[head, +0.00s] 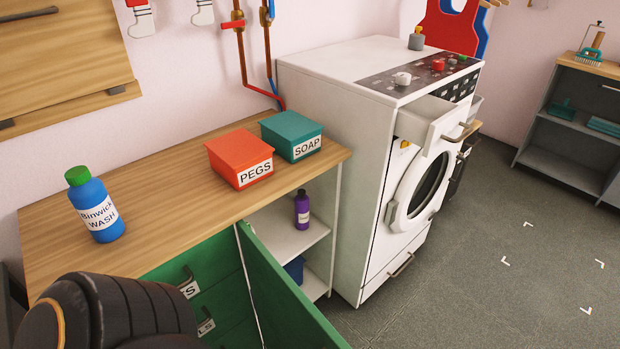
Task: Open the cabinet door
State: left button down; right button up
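The green cabinet door (283,295) stands swung out from the front of the wooden-topped cabinet (190,207). It shows at the bottom centre, and its lower part is cut off by the frame. Right of the door, the white inner shelves (285,236) are exposed, with a purple bottle (302,210) on the upper one and a blue container (294,270) lower down. Left of the door are green drawer fronts (205,262) with a handle and partly hidden labels. A dark ribbed part of my arm fills the lower left corner. Neither gripper shows.
On the cabinet top stand a blue bottle with green cap (95,208), a red PEGS box (239,158) and a teal SOAP box (291,135). A white washing machine (352,170) stands close at the right, its detergent drawer (428,122) pulled out. Grey floor (500,290) is clear at right.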

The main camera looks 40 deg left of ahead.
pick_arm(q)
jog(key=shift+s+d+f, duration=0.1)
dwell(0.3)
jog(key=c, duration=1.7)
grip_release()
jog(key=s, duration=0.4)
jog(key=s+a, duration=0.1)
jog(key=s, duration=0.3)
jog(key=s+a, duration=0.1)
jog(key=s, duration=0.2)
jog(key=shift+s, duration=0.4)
